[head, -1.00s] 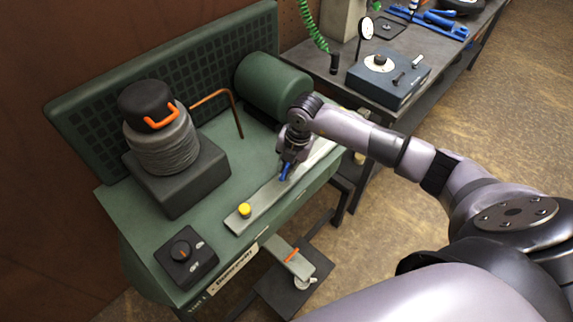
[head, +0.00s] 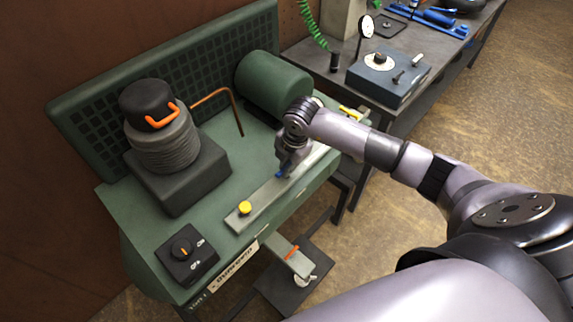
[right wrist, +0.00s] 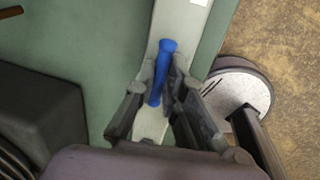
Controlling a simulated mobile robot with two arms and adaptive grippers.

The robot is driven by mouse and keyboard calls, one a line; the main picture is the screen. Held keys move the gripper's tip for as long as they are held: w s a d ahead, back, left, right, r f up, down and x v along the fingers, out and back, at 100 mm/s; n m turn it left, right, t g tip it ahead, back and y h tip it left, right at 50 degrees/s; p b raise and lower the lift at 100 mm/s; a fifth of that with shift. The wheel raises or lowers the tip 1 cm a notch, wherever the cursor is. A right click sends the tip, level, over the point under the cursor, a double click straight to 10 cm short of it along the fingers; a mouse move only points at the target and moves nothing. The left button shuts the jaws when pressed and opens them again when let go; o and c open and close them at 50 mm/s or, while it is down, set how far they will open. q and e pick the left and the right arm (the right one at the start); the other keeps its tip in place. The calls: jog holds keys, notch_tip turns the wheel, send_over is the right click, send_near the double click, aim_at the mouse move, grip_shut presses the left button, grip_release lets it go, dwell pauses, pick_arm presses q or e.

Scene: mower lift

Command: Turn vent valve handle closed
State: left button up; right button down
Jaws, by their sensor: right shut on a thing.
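The blue vent valve handle (right wrist: 167,47) shows in the right wrist view, on the pale grey bar (right wrist: 189,18). It lies roughly along the bar. My right gripper (right wrist: 155,88) has its fingers on both sides of the handle and is shut on it. In the head view the right gripper (head: 286,166) points down at the bar (head: 265,201), and only a small bit of the blue handle (head: 282,174) shows under it. The valve body beneath is hidden. My left gripper is not in view.
A yellow knob (head: 244,208) sits at the bar's near end. A switch box (head: 187,254), a black-capped ribbed cylinder (head: 163,138) and a green tank (head: 274,84) stand on the green machine. A copper pipe (head: 232,102) rises behind the bar. A workbench (head: 345,55) stands behind.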

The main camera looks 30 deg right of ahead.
jog(key=shift+d, duration=0.15)
jog(key=c, duration=1.6)
grip_release()
jog(key=shift+c, duration=0.2)
jog(key=shift+r, duration=0.1)
notch_tip(320, 180, up, 12)
jog(key=s, duration=0.2)
jog(key=shift+s+d, duration=0.15)
jog(key=shift+d, duration=0.15)
jog(key=shift+a+f, duration=0.1)
jog(key=shift+f, duration=0.1)
